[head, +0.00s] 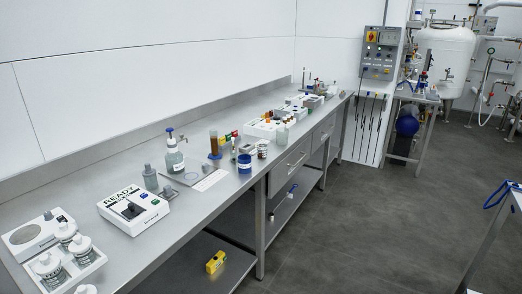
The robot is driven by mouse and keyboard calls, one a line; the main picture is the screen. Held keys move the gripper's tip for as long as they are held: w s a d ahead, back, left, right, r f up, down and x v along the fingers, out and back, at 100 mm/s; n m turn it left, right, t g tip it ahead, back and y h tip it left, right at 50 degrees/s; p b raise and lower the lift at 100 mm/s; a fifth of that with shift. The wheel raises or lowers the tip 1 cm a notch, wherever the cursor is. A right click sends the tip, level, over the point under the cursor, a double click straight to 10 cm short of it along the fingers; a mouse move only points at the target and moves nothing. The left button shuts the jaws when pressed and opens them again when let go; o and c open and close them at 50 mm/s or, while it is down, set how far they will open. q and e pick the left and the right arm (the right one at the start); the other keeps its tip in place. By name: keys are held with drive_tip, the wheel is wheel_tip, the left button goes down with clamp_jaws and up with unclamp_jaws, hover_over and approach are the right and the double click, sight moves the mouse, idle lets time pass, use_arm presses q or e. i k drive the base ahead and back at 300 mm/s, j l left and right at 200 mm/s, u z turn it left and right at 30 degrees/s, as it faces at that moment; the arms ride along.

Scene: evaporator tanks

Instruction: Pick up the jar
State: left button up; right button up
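Several glass jars with white lids stand in a white tray (96,266) at the near left end of the steel bench; one jar (46,266) is at the front and another (80,246) behind it to the right. A white lid (86,289) shows at the bottom edge, its body cut off. A small blue container with a white lid (244,164) stands further along the bench near its front edge. I cannot tell which of these is the task's jar. Neither of my grippers is in view.
The bench (190,208) runs along the white wall. It carries a white READY device (134,210), a dispenser bottle (174,156), a brown cylinder (214,143) and a further white device (266,130). A yellow box (215,262) is on the lower shelf.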

sight(262, 148)
drive_tip(key=i+l+u, duration=0.15)
drive_tip(key=i+l, duration=0.35)
drive_tip(key=i+l+u, duration=0.15)
drive_tip(key=i+l, duration=0.35)
drive_tip(key=i+l+u, duration=0.15)
drive_tip(key=i+l, duration=0.25)
drive_tip(key=l, duration=0.3)
